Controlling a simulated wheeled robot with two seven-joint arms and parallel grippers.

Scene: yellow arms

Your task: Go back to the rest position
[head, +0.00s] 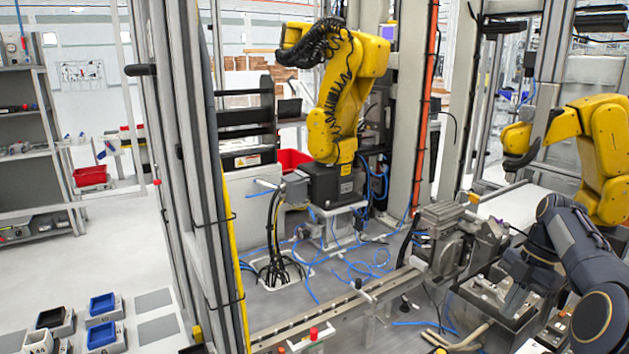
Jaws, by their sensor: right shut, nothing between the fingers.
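My right arm (575,245), dark blue-grey, comes in from the lower right and bends over the machine bench. My right gripper (514,298) hangs at its end, pointing down over the metal fixtures, and is shut with nothing seen in it. Its fingertips are small and hard to make out against the grey metal. I cannot tell whether they touch anything. My left gripper and left arm are not in view.
A yellow industrial arm (340,90) stands on the bench behind a metal post (195,150). Another yellow arm (600,145) is close behind my right arm. A metal vise (447,235) is left of my gripper. Blue bins (102,304) sit lower left; the floor (110,245) there is mostly clear.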

